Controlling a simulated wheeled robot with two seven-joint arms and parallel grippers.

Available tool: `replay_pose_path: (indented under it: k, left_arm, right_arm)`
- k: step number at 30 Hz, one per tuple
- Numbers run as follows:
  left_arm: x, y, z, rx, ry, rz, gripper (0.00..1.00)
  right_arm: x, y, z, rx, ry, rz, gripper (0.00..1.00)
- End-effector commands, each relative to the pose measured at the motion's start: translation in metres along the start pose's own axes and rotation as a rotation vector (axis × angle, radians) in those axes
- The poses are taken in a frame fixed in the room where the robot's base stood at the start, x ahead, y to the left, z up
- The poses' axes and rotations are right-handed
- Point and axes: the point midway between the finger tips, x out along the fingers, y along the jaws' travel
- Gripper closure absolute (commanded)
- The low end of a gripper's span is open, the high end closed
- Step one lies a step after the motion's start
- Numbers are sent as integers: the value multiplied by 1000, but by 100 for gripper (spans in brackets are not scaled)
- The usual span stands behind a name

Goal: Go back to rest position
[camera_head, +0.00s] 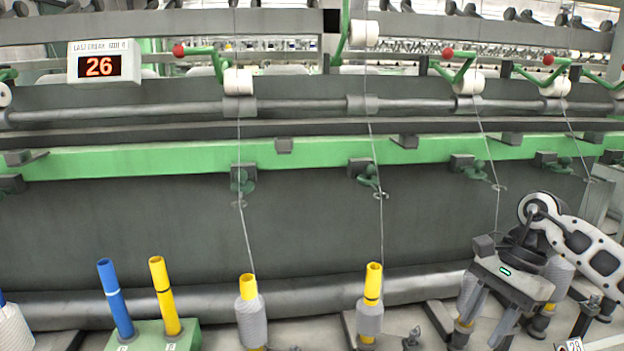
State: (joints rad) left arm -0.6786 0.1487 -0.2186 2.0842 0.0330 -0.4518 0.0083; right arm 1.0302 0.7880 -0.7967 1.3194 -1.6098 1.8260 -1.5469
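My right gripper (485,328) is at the lower right of the head view, on a white and black arm that comes in from the right edge. It points down, its two grey fingers are apart, and I see nothing between them. It is in front of the spinning frame's spindle row. A grey-wound bobbin with a yellow base (460,336) shows partly behind the left finger. Another grey-wound bobbin (558,278) stands just right of the gripper, partly hidden by the gripper and arm. My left gripper and arm are not in view.
Two grey-wound bobbins on yellow tubes (251,325) (370,318) stand on spindles with threads running up. A blue tube (115,300) and a yellow tube (165,297) stand on a green block (150,338) at lower left. A green rail (320,152) crosses behind. A display (103,64) reads 26.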

Motion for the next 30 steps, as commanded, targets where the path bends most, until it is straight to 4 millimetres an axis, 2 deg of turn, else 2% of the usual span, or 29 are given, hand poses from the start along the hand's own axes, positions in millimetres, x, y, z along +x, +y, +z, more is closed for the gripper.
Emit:
replay_pose_path:
  k: [1, 4, 8, 14, 17, 19, 22, 24, 26, 29, 30]
  left_arm:
    - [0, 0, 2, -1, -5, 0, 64]
    - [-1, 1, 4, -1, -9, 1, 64]
    - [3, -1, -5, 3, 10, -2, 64]
    - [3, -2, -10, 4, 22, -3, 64]
    - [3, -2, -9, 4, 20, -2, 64]
    - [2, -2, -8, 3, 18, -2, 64]
    - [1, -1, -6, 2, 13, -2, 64]
    - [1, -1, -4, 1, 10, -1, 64]
    - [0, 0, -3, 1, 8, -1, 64]
    - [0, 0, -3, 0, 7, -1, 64]
    - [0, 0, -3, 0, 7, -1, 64]
  right_arm:
    - [12, -4, 9, 4, -38, -11, 60]
    - [28, -11, 25, 19, -107, -41, 60]
    - [51, -19, 51, 55, -221, -82, 60]
    - [88, -31, 107, 176, -487, -146, 60]
    - [105, -37, 148, 310, -710, -172, 60]
    - [111, -40, 180, 461, -921, -176, 60]
    - [110, -45, 215, 794, -1296, -136, 60]
    - [105, -47, 219, 1088, -1567, -68, 60]
    - [105, -46, 209, 1365, -1785, 16, 60]
    - [122, -34, 174, 1864, -2111, 210, 60]
    - [136, -23, 156, 2075, -2224, 303, 60]
